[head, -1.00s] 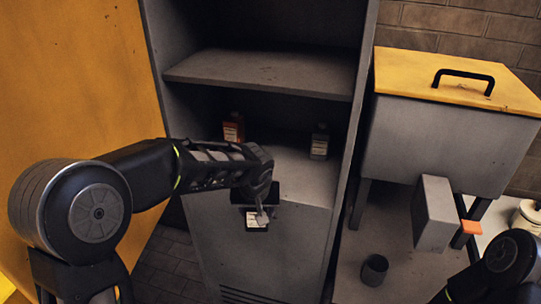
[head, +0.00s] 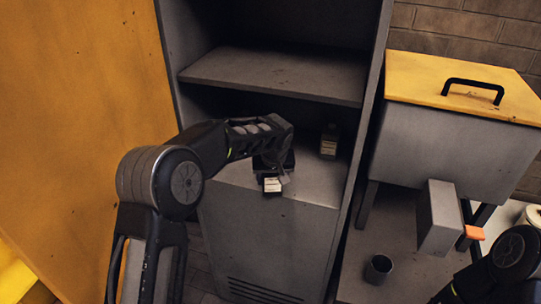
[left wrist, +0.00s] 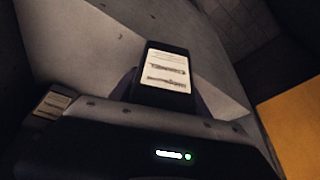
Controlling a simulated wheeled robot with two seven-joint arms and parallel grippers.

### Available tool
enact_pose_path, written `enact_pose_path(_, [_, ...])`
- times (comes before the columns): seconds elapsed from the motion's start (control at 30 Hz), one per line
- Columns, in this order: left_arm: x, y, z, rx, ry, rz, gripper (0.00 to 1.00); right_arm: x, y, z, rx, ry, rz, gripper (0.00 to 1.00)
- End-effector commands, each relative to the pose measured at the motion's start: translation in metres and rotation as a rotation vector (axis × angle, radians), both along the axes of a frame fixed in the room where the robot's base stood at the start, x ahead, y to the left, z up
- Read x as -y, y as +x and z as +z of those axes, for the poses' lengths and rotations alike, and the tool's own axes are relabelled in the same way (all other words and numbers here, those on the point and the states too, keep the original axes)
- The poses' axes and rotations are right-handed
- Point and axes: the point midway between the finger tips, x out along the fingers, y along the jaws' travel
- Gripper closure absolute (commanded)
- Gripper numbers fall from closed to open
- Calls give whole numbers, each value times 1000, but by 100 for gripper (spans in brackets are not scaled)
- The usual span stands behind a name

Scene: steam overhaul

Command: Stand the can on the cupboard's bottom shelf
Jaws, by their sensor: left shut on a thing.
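The can (head: 272,185) is a small dark container with a pale label. My left gripper (head: 273,170) is shut on it at the front of the cupboard's bottom shelf (head: 316,182). The can's label (left wrist: 167,72) faces the camera in the left wrist view. Whether the can's base touches the shelf I cannot tell. The gripper and arm hide part of the can and the shelf behind it. The cupboard (head: 270,245) is grey and open. My right gripper is out of view.
The upper shelf (head: 280,75) is above my forearm. The yellow door (head: 75,130) stands open at left. A grey bin with a yellow lid (head: 460,85) is at right.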

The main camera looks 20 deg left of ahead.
Motion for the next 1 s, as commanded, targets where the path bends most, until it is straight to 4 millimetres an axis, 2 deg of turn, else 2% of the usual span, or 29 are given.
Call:
enact_pose_path(0.03, [-4,12,4,0,-1,2,100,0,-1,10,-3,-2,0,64])
enact_pose_path(0.2, [-11,37,3,1,0,-1,100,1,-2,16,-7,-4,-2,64])
enact_pose_path(0.7, [-15,46,2,2,0,-1,100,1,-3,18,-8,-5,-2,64])
enact_pose_path(1.0, [-24,74,3,2,-1,-1,100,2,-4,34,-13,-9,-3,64])
